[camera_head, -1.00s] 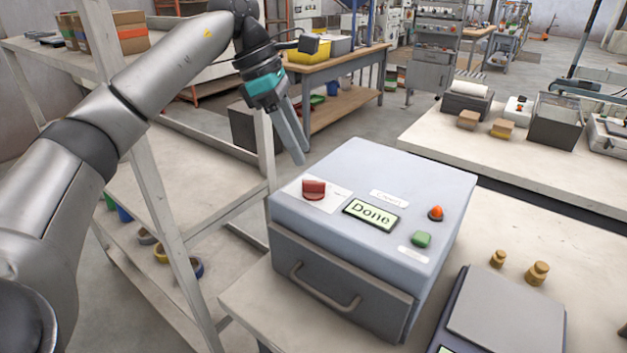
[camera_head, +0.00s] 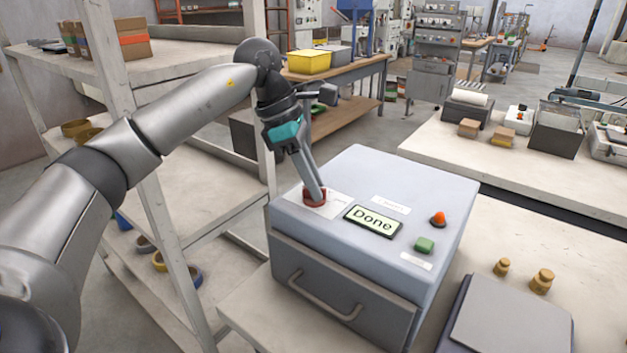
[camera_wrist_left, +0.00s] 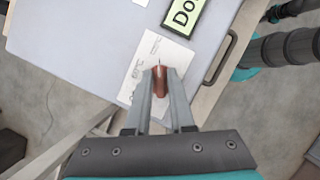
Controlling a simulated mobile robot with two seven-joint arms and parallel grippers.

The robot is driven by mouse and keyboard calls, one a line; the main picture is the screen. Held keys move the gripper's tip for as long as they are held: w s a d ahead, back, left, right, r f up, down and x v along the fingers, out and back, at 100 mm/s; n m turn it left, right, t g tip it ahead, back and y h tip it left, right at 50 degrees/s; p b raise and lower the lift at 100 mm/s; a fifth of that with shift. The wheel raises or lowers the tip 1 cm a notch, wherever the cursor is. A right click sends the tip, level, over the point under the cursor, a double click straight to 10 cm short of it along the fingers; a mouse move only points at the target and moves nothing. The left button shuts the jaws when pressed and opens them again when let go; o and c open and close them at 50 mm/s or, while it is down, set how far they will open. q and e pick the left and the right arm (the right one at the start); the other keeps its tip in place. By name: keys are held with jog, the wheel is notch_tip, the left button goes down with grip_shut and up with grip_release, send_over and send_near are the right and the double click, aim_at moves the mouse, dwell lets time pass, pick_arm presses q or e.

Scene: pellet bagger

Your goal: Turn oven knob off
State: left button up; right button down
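The grey oven (camera_head: 384,184) stands on a table, with its drawer-like front door (camera_head: 335,280) closed. Its display (camera_head: 373,220) reads "Done". The red knob (camera_head: 315,204) sits on a white label at the top's left corner. My left gripper (camera_head: 314,190) points down at it, fingertips at the knob. In the left wrist view the knob (camera_wrist_left: 160,82) lies between the two fingers, which appear to press on both its sides and partly hide it. The knob's pointer marks are too small to read. My right gripper is not in view.
A green button (camera_head: 425,245) and an orange-red light (camera_head: 438,219) are on the oven top. A scale (camera_head: 512,325) and two brass weights (camera_head: 542,281) stand to its right. A shelf frame (camera_head: 150,170) stands to the left, behind my left arm.

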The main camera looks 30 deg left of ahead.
pick_arm(q)
grip_shut()
